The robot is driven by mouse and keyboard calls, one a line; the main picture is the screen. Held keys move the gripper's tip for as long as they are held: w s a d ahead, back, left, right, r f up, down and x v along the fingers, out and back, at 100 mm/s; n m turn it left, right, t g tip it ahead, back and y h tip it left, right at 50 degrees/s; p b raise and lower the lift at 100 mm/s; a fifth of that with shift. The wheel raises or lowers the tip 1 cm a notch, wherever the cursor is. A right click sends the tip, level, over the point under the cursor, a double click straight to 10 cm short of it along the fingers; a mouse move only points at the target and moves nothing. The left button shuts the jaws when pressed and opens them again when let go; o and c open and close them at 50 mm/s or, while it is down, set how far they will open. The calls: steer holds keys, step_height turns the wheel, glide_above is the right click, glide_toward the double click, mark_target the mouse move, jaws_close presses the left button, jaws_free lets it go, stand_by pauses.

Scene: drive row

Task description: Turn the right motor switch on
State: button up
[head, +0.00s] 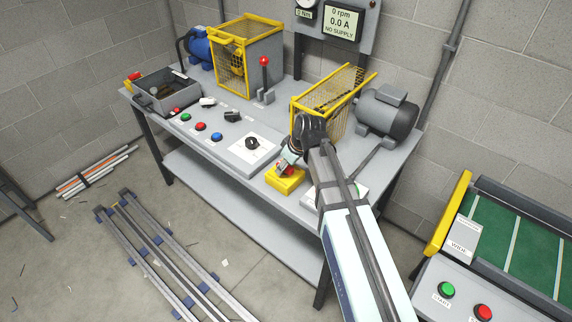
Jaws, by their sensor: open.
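The bench's front panel carries a black rotary knob (252,143) on a pale square plate, and two small switches, one white (208,102) and one black (232,116). I cannot read their labels, so I cannot tell which is the right motor switch. A pale plate with a bit of green (359,188) is partly hidden behind my arm. My gripper (286,166) is open, just above the yellow box with a red button (285,181), to the right of the rotary knob. Whether it touches the box cannot be told. A grey motor (388,111) sits at the bench's right end.
Yellow mesh guards (232,65) (328,92) and a red-knobbed lever (264,75) stand behind the panel. A display (342,22) reads 0 rpm, 0.0 A, NO SUPPLY. A grey tray (150,82) is at left; a conveyor (520,235) is at right.

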jaws_close()
steer(key=shift+m, duration=0.3)
steer(key=m+t+h, duration=0.1)
steer(key=m, duration=0.2)
steer(key=shift+s+a, duration=0.1)
steer(key=shift+s, duration=0.05)
steer(key=m+h, duration=0.1)
steer(key=m, duration=0.2)
steer(key=m+h, duration=0.1)
steer(key=m, duration=0.1)
steer(key=shift+a+m+t+b, duration=0.1)
steer(key=shift+m+t+b, duration=0.2)
steer(key=shift+m+b, duration=0.1)
steer(key=m+h+b, duration=0.1)
steer(key=m+h, duration=0.1)
steer(key=m, duration=0.3)
steer(key=shift+a, duration=0.15)
steer(key=shift+m+g+h+b, duration=0.3)
steer(key=shift+m+g+h, duration=0.3)
steer(key=shift+m, duration=1.1)
